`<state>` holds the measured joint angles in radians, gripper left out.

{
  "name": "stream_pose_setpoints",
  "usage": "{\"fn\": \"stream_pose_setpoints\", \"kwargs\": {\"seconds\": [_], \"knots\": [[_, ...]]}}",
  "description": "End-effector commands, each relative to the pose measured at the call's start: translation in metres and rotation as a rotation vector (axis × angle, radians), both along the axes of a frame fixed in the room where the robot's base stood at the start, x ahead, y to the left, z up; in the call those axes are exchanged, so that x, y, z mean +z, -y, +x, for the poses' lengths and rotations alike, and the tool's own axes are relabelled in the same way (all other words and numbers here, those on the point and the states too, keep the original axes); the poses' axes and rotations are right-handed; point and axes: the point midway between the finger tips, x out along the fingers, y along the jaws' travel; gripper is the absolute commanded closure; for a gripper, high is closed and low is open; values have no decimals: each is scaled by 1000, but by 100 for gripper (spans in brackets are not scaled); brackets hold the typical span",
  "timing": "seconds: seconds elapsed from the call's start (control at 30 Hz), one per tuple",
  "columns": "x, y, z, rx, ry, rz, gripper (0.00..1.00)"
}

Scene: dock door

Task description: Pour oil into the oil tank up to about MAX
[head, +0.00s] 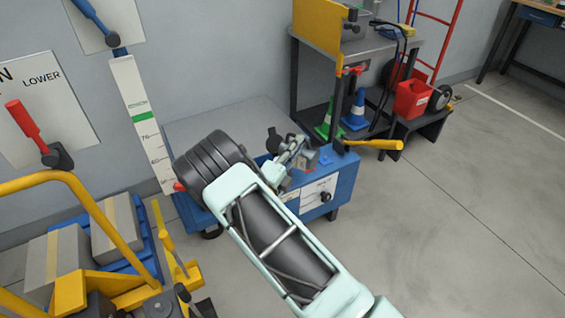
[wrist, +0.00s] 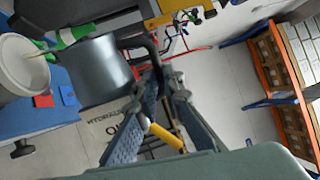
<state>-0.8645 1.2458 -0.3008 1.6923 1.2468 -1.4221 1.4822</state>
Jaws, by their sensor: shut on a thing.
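The blue cart-like oil tank (head: 345,175) has a grey top and a white label on its front. The label, reading "HYDRAULIC O...", shows in the wrist view (wrist: 112,128). My gripper (head: 304,148) is over the tank's near right part. In the wrist view its fingers (wrist: 163,78) are shut on the dark handle of a dark grey jug (wrist: 100,68). The jug is hard to make out in the head view. A white round vessel (wrist: 22,68) shows at the wrist view's left edge. Oil and any pouring are not visible.
A white scale with a green band (head: 141,112) stands behind the tank. A yellow-gripped lever (head: 375,145) juts right. A bench (head: 385,45), cones and a red bin (head: 412,98) stand behind. Floor is free at right.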

Motion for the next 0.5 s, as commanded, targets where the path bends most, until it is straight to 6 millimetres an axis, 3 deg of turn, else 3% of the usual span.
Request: {"fn": "stream_pose_setpoints", "kwargs": {"seconds": [0.5], "knots": [[3, -3, 2, 1, -14, -31, 100]]}}
